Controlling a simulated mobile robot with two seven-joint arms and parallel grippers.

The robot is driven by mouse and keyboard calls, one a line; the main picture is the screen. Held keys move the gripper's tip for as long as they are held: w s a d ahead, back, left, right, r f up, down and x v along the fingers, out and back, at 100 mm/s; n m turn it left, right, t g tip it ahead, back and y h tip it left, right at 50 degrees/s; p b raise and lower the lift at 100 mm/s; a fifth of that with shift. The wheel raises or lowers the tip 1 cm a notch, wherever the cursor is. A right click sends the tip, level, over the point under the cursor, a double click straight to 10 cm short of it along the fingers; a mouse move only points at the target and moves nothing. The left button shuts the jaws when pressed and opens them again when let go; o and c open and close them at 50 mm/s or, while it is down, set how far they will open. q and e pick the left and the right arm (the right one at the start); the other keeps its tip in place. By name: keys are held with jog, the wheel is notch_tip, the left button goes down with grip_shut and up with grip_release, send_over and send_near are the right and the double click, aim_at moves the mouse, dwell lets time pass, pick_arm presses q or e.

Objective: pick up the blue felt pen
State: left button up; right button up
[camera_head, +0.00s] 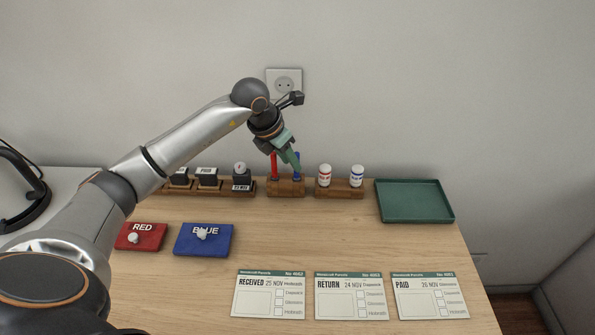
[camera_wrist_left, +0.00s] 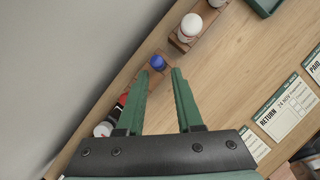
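The blue felt pen (camera_head: 297,160) stands upright in the wooden pen block (camera_head: 287,190), beside the red pen (camera_head: 274,165). My left gripper (camera_head: 294,168) is over this block, pointing down, and partly hides the blue pen. In the left wrist view my left gripper (camera_wrist_left: 161,72) is open, with nothing held between its green fingers. The pen's blue top (camera_wrist_left: 157,62) shows just beyond the gap between the fingertips. I cannot tell exactly how far below the tips it is. My right gripper is in neither view.
Left of the pens is a wooden rack (camera_head: 215,189) of black stamps. To the right, two small bottles stand in a wooden holder (camera_head: 340,190), then a green tray (camera_head: 415,202). Red (camera_head: 140,238) and blue (camera_head: 205,240) pads and several cards (camera_head: 352,297) lie in front. The wall is close behind.

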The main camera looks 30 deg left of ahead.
aim_at(297, 177)
pick_arm(q)
jog(key=x, duration=0.5)
jog(key=shift+w, duration=0.25)
grip_shut()
jog(key=shift+f, duration=0.1)
